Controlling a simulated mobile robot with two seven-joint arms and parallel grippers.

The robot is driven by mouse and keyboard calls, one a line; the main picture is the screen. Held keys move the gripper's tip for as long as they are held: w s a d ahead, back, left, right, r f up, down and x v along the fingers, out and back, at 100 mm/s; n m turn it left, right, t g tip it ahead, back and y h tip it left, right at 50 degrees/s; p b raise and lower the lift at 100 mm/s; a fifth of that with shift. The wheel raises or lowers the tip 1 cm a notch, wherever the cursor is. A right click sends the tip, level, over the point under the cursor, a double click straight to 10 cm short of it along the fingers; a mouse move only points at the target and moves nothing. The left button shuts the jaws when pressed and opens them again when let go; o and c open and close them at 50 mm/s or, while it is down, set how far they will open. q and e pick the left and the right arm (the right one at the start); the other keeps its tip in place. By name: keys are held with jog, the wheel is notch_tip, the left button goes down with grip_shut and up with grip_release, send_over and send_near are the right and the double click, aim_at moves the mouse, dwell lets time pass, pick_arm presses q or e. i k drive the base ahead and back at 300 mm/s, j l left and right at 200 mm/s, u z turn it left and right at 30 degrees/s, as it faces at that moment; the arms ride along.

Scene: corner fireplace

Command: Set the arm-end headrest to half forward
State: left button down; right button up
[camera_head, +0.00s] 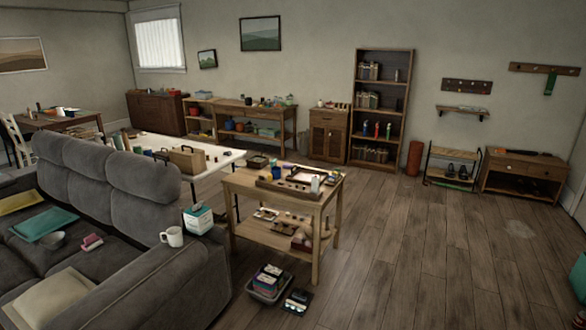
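The grey sofa (105,215) stands at the left, with a row of padded headrests along the top of its back. The arm-end headrest (145,176) is the rightmost, closest to the near sofa arm (150,283). It looks roughly upright, in line with the back; its exact tilt is hard to tell. The other headrests (92,156) continue to the left and look similar. Neither of my grippers shows in the head view.
A white mug (172,237) and a tissue box (198,219) are by the sofa arm.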

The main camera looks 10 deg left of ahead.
aim_at(159, 181)
jog(key=i+u, duration=0.35)
jog(key=i+l+u, duration=0.1)
jog(key=i+u, duration=0.2)
jog(key=i, duration=0.2)
jog(key=i+l+u, duration=0.15)
jog(key=i+u, duration=0.2)
jog(key=i+l+u, duration=0.15)
jog(key=i+u, duration=0.2)
jog(key=i+l+u, duration=0.2)
jog(key=u, duration=0.2)
jog(key=i+l+u, duration=0.35)
jog(key=k, duration=0.05)
